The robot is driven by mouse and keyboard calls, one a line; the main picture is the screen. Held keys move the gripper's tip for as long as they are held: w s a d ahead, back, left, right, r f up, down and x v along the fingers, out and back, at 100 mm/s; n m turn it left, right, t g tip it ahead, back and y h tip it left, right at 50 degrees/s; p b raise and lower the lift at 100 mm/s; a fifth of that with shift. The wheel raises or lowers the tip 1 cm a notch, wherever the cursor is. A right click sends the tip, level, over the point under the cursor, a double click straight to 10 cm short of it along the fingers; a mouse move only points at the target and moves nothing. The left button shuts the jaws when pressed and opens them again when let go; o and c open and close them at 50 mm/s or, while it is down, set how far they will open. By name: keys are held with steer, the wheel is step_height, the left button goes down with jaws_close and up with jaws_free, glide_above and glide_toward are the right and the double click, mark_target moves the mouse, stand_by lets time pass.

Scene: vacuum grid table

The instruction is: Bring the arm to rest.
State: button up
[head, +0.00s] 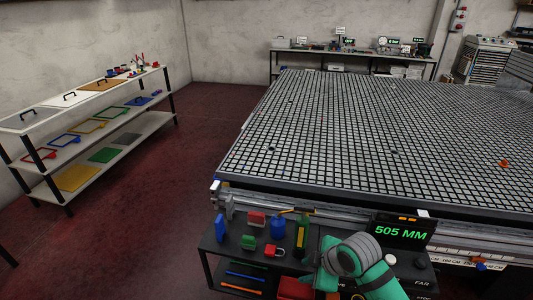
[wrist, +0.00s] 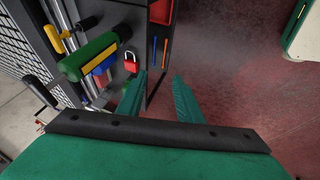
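My arm (head: 352,262), green with a grey joint, shows at the bottom of the head view, over the small black tool table (head: 230,243). The gripper fingers cannot be made out in the head view. In the wrist view my gripper (wrist: 158,75) has two green fingers with a clear gap between them. It is open and holds nothing. Dark red floor lies beyond the gap, and the tool table's edge is close to the left finger.
A red padlock (wrist: 130,61) and a green-and-yellow tool (wrist: 90,58) are left of the fingers. The large vacuum grid table (head: 340,130) fills the right. A display (head: 402,232) reads 505 MM. A shelf rack (head: 95,140) stands left, with open floor (head: 190,190) between.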

steer(key=w+a+r+m+t+y, duration=0.35)
steer(key=a+r+t, duration=0.2)
steer(key=a, duration=0.65)
steer(key=w+a+r+m+t+y, duration=0.2)
steer(key=w+a+r+m+t, duration=0.3)
steer(key=a, duration=0.6)
steer(key=s+d+f+m+t+h, duration=0.1)
steer(key=s+d+f+m+h, duration=0.1)
steer(key=s+f+m+h, duration=0.65)
steer(key=s+d+f+m+t, duration=0.15)
steer(key=s+f, duration=0.35)
steer(key=s, duration=0.9)
steer(key=s+d+n+g, duration=0.1)
steer(key=s+d, duration=0.2)
steer(key=s, duration=0.7)
steer(key=s+d+f+n+g, duration=0.1)
steer(key=s+d, duration=0.3)
steer(key=s, duration=0.7)
steer(key=shift+s+d+n, duration=0.2)
steer(key=shift+s+n, duration=0.1)
steer(key=shift+n, duration=0.15)
